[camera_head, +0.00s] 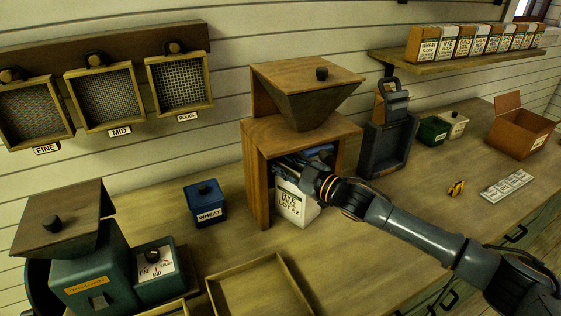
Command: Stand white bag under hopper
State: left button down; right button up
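The white bag (297,207), with a dark label that seems to read "RYE", is upright inside the wooden hopper stand, below the hopper (308,104). It is between the stand's side panels, with its front facing me. My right gripper (296,166) reaches in from the right and is at the top of the bag, under the stand's top board. Its fingers are dark and partly hidden, so I cannot tell whether they are closed on the bag. Whether the bag's base rests on the bench is hard to see. My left gripper is out of view.
A blue WHEAT box (205,204) stands left of the hopper stand. A shallow wooden tray (215,292) lies in front. A green mill (90,270) is at the lower left. A dark upright device (388,146) stands close on the right. An open brown box (521,135) is farther right.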

jog(key=shift+c, duration=0.4)
jog(key=c, duration=0.3)
grip_shut()
